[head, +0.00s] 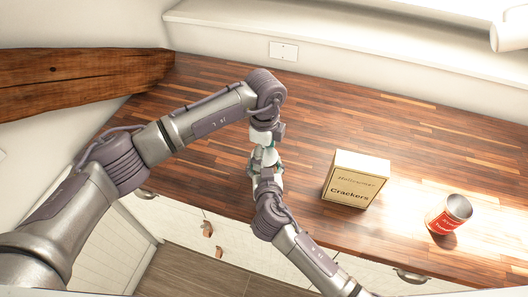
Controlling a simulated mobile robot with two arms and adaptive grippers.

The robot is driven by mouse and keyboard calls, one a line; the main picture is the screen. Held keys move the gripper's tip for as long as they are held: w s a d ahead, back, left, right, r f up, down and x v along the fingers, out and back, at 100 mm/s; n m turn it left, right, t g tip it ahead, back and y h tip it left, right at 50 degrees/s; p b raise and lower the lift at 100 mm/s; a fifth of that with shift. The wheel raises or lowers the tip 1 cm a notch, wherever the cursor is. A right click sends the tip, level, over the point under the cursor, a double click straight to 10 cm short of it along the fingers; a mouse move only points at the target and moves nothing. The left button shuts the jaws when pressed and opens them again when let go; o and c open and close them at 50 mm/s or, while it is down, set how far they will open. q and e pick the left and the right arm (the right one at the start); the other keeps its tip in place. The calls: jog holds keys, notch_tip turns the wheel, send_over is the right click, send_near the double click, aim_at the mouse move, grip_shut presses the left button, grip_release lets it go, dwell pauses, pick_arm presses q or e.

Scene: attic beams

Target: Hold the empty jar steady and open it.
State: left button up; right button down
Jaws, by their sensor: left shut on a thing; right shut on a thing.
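The jar (269,156) is a small pale, greenish glassy shape on the wooden counter, mostly hidden between my two grippers. My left gripper (263,142) reaches over from the far side and is shut on the jar's far part. My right gripper (264,170) comes from the near side and is shut on the jar's near part. I cannot make out the lid, or whether it is on the jar.
A cream crackers box (356,180) stands to the right on the striped wooden counter (390,125). A red open-topped can (449,215) stands farther right. A dark wooden beam (80,80) runs along the left. The counter behind the box is clear.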

pick_arm(q)
jog(key=shift+f+n, duration=0.2)
jog(key=shift+n, duration=0.5)
pick_arm(e)
jog(key=shift+a+r, duration=0.1)
jog(key=shift+a, duration=0.15)
pick_arm(q)
jog(key=o, duration=1.1)
jog(key=shift+o, duration=0.6)
jog(key=shift+w, duration=0.15)
pick_arm(e)
jog(key=shift+w, duration=0.1)
jog(key=shift+d, duration=0.1)
pick_arm(q)
jog(key=shift+r, duration=0.2)
